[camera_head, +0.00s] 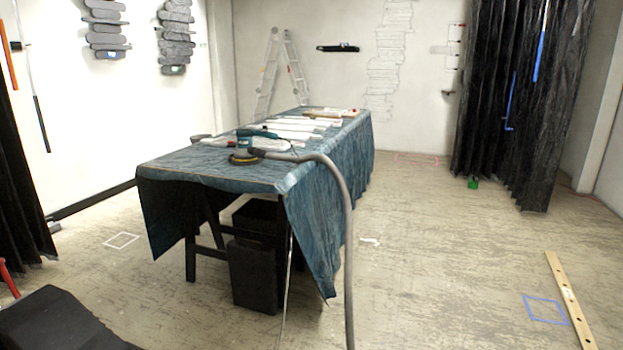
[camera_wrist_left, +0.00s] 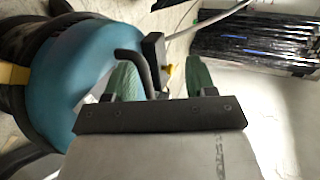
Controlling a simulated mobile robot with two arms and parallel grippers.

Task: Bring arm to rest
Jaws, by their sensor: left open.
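My left gripper (camera_wrist_left: 162,82) shows in the left wrist view, with two green fingers spread apart beyond a dark bracket. It is open, and I see nothing clamped between the fingers. A dark bent bar and a small black block with a yellow bit show near the fingers; I cannot tell whether they touch. A large rounded teal and black shape fills the left of that view. Neither gripper shows in the head view, and my right gripper is in neither view.
A table under a blue cloth (camera_head: 225,170) stands mid-room, bearing a sander (camera_head: 247,152) whose grey hose (camera_head: 346,230) hangs to the floor. Black curtains (camera_head: 520,95) hang right.

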